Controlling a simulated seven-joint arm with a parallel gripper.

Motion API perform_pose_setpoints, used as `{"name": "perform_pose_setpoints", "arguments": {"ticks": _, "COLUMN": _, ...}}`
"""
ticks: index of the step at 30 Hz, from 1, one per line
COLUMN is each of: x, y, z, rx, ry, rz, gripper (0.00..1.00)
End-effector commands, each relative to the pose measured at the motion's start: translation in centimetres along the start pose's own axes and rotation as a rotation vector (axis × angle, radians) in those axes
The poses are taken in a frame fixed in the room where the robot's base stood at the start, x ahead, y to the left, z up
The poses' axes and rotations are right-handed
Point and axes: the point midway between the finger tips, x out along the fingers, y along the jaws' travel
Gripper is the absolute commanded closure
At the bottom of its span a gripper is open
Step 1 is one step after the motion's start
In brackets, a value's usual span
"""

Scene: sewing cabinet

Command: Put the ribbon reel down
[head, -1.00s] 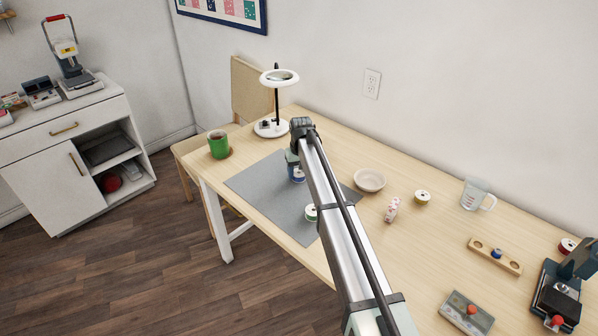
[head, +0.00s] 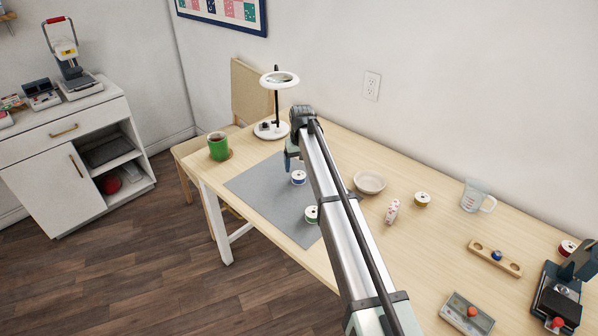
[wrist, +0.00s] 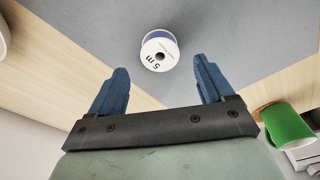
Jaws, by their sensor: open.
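A ribbon reel with white flanges and blue ribbon (head: 298,178) sits flat on the grey mat (head: 250,187). In the wrist view the same reel (wrist: 159,51) shows its "5 m" face beyond my fingertips. My gripper (wrist: 157,75) is open and empty, with its blue fingers spread and apart from the reel. In the head view my gripper (head: 291,158) is above the mat, just behind and left of the reel, partly hidden by my arm. A second reel, with green ribbon (head: 311,214), lies on the mat nearer the front.
A green mug (head: 218,147) stands at the table's left end, near the ring lamp (head: 271,130). A bowl (head: 370,181), a yellow reel (head: 422,199) and a measuring jug (head: 476,196) stand to the right of my arm. The mat's left part is clear.

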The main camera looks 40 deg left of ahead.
Motion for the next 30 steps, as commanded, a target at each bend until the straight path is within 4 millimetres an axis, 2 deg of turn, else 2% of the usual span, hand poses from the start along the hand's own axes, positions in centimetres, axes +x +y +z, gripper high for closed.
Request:
{"name": "perform_pose_setpoints", "arguments": {"ticks": 1, "x": -1.2, "y": 0.0, "z": 0.0, "rx": 0.000, "ry": 0.002, "rz": 0.000, "gripper": 0.19}}
{"name": "perform_pose_setpoints", "arguments": {"ticks": 6, "x": -4.1, "y": 0.0, "z": 0.0, "rx": 0.000, "ry": 0.001, "rz": 0.000, "gripper": 0.19}}
{"name": "perform_pose_setpoints", "arguments": {"ticks": 12, "x": -6.3, "y": 0.0, "z": 0.0, "rx": 0.000, "ry": 0.000, "rz": 0.000, "gripper": 0.19}}
{"name": "perform_pose_setpoints", "arguments": {"ticks": 17, "x": -7.0, "y": 0.0, "z": 0.0, "rx": 0.000, "ry": -0.001, "rz": 0.000, "gripper": 0.19}}
{"name": "perform_pose_setpoints", "arguments": {"ticks": 25, "x": -7.1, "y": 0.0, "z": 0.0, "rx": 0.000, "ry": -0.001, "rz": 0.000, "gripper": 0.19}}
{"name": "perform_pose_setpoints", "arguments": {"ticks": 27, "x": -7.1, "y": 0.0, "z": 0.0, "rx": 0.000, "ry": -0.001, "rz": 0.000, "gripper": 0.14}}
{"name": "perform_pose_setpoints", "arguments": {"ticks": 30, "x": -7.0, "y": 0.0, "z": 0.0, "rx": 0.000, "ry": -0.001, "rz": 0.000, "gripper": 0.14}}
